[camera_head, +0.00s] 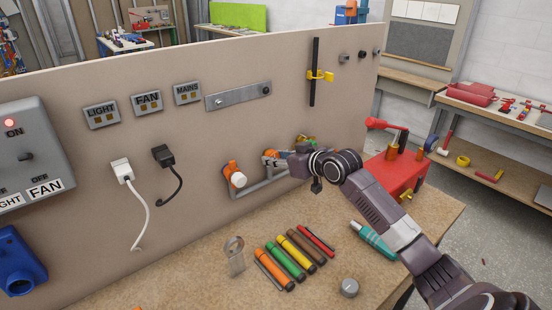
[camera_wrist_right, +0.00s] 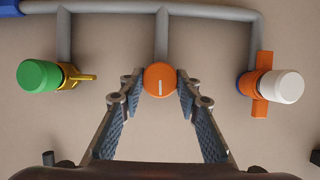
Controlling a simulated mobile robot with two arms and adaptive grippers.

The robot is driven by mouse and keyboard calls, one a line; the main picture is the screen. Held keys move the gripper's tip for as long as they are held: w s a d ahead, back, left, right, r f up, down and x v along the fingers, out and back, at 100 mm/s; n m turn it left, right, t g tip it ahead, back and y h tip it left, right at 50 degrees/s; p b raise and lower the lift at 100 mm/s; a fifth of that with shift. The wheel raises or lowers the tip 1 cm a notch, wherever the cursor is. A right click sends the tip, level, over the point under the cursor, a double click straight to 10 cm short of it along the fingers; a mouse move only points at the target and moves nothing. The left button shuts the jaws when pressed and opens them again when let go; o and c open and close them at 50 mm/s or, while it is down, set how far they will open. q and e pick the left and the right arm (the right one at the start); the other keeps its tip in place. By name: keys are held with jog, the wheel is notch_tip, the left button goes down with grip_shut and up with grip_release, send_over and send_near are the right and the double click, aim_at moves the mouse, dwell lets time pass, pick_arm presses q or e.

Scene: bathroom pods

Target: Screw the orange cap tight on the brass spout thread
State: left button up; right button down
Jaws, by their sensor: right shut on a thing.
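The round orange cap (camera_wrist_right: 160,79) with a white line on its face is in the middle of the right wrist view. It sits at the end of the middle grey pipe branch (camera_wrist_right: 162,35). My right gripper (camera_head: 270,158) reaches the panel from the right in the head view. Its two fingers are shut on the cap, one on each side. The white line runs along the branch direction in the wrist view. The brass spout thread is hidden behind the cap, so I cannot tell how far on the cap is. My left gripper is not in view.
An orange valve with a white cap (camera_wrist_right: 289,86) and a green cap with a brass handle (camera_wrist_right: 40,76) flank the held cap. Several coloured tubes (camera_head: 290,257) lie on the bench (camera_head: 200,275). A red box (camera_head: 395,172) stands behind my right arm.

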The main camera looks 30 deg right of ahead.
jog(key=shift+d+m+y, duration=0.1)
jog(key=shift+m+y, duration=0.7)
jog(key=shift+m, duration=0.3)
jog(key=shift+d+m+y+b, duration=0.1)
jog(key=shift+m+y+b, duration=0.35)
jog(key=shift+m+y, duration=0.55)
